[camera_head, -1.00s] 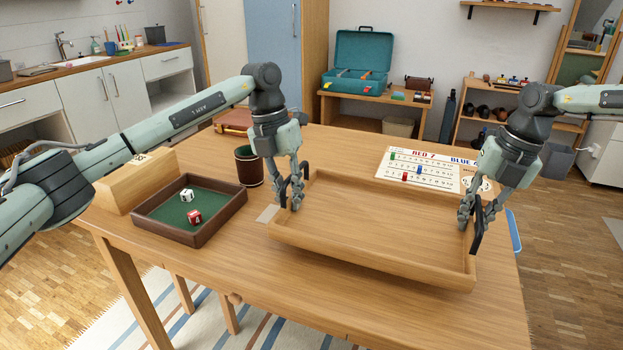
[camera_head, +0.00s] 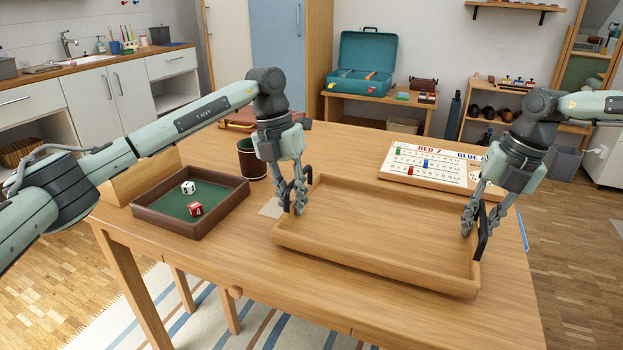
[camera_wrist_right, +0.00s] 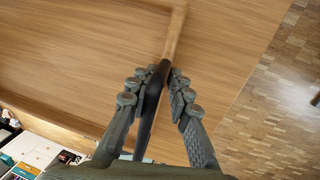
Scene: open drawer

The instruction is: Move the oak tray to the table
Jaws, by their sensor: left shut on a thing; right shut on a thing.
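The oak tray (camera_head: 380,268) is a wide, empty wooden tray with low walls and a dark handle at each end. It is at the table (camera_head: 330,316), over its right half; I cannot tell whether its base touches the top. My left gripper (camera_head: 299,207) is shut on the tray's left handle. My right gripper (camera_head: 471,230) is shut on the right handle. In the right wrist view the dark handle (camera_wrist_right: 150,112) runs between the fingers (camera_wrist_right: 160,92), beside the tray's wall. The fingers hide part of each handle.
A dark dice tray (camera_head: 165,222) with a green base holds a white and a red die, left of the oak tray. A dark cup (camera_head: 250,160) stands behind my left gripper. A score board (camera_head: 425,166) lies behind the oak tray. The table's front strip is clear.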

